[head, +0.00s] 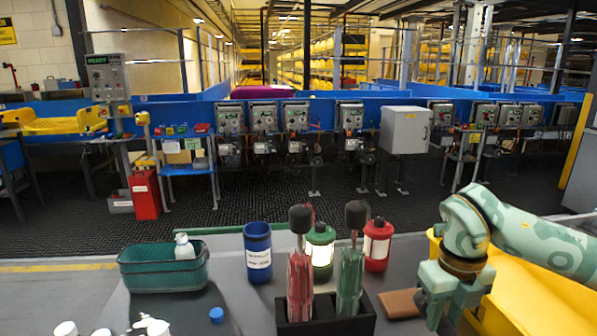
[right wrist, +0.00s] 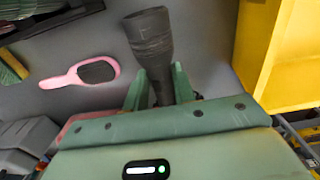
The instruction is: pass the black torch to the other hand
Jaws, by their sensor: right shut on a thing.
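The black torch (right wrist: 150,38) shows in the right wrist view, its wide ribbed head pointing up and away from my gripper. My right gripper (right wrist: 160,80) is shut on its narrower body, with one green finger on each side. The lower end of the torch is hidden behind the gripper's body. In the head view my right gripper (head: 447,303) is at the lower right, beside a yellow bin, and I cannot make out the torch there. My left gripper is not in view.
A black holder (head: 325,326) carries two upright folded umbrellas. Around it are a brown wallet (head: 400,303), a blue cup (head: 258,252), lanterns and a teal basket (head: 163,272). The yellow bin (right wrist: 282,55) stands close right of my gripper; a pink hand mirror (right wrist: 62,80) lies left.

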